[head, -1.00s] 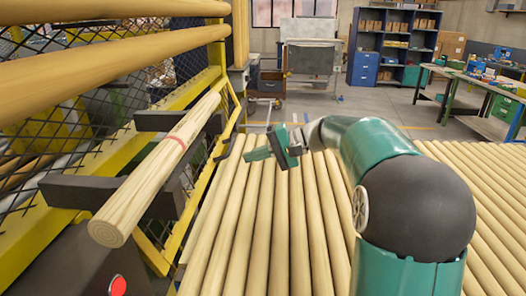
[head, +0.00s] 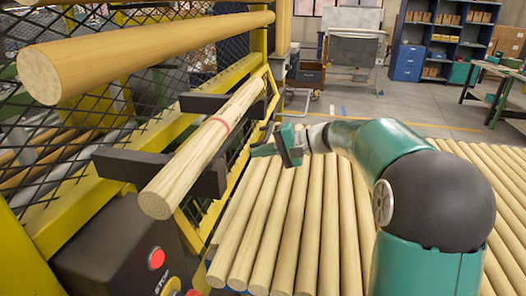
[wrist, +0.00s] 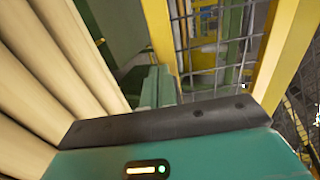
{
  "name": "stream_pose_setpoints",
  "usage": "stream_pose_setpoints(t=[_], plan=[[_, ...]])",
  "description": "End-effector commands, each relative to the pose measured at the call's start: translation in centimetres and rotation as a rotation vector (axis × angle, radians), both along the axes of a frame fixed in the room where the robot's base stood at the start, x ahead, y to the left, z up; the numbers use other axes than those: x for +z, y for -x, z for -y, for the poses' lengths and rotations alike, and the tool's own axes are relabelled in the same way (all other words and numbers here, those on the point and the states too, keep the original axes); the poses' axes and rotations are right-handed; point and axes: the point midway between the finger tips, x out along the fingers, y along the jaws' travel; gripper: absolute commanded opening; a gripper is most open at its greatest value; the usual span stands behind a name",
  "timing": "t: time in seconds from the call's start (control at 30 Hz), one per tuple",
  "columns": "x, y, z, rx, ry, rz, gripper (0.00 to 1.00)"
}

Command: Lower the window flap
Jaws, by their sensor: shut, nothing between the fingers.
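A yellow-framed mesh panel (head: 239,172), which looks like the window flap, slants outward below the opening in the yellow guard at left centre in the head view. Its yellow frame and mesh also show in the wrist view (wrist: 265,75). A dark handle-like piece (head: 267,131) is by its outer edge. My gripper (head: 262,150) is shut and empty, just right of the panel and pointing left towards it. The shut fingers show in the wrist view (wrist: 158,88). I cannot tell whether they touch the panel.
A pale turned rod (head: 205,145) with a red band lies on two dark arms (head: 135,165) through the guard. A larger rod (head: 150,55) crosses above. Several rods (head: 300,225) lie side by side under my arm. A control box with a red button (head: 157,258) is at lower left.

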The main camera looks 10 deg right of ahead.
Motion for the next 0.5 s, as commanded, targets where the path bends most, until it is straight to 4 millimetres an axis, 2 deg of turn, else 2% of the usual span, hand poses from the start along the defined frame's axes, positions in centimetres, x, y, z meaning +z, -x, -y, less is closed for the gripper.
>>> stream_pose_setpoints(t=[0.3, 0.4, 0.5], plan=[[-1.9, -1.4, -3.4, 0.001, -0.217, 0.082, 0.00], [-2.1, -1.9, -4.8, 0.001, -0.231, 0.094, 0.00], [-2.2, -2.2, -5.3, 0.000, -0.229, 0.093, 0.00]])
